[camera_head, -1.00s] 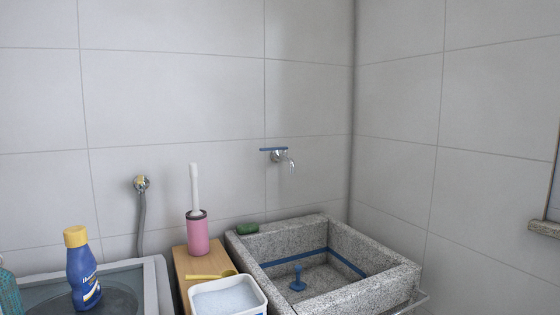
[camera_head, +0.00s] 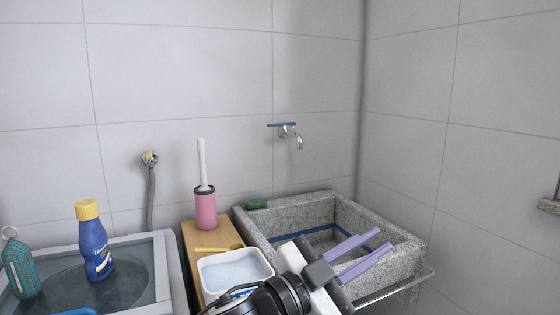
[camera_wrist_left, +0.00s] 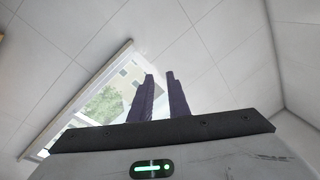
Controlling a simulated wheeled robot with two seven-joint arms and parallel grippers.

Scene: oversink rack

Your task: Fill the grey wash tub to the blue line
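The grey speckled wash tub (camera_head: 305,207) stands in the corner in the head view. Its blue line (camera_head: 306,232) runs along the inner walls, and I see no water on the visible part of its floor. The wrist view shows the same empty fingers (camera_wrist_left: 159,75). The tub's near part is hidden. My right gripper is out of view.
A green sponge (camera_head: 257,204) lies on the tub's back left rim. A pink brush holder (camera_head: 205,208), a yellow spoon (camera_head: 218,249) and a white basin (camera_head: 235,270) are on the wooden board. A blue bottle (camera_head: 95,245) stands on the washer left. A metal rail (camera_head: 398,286) runs along the tub's front.

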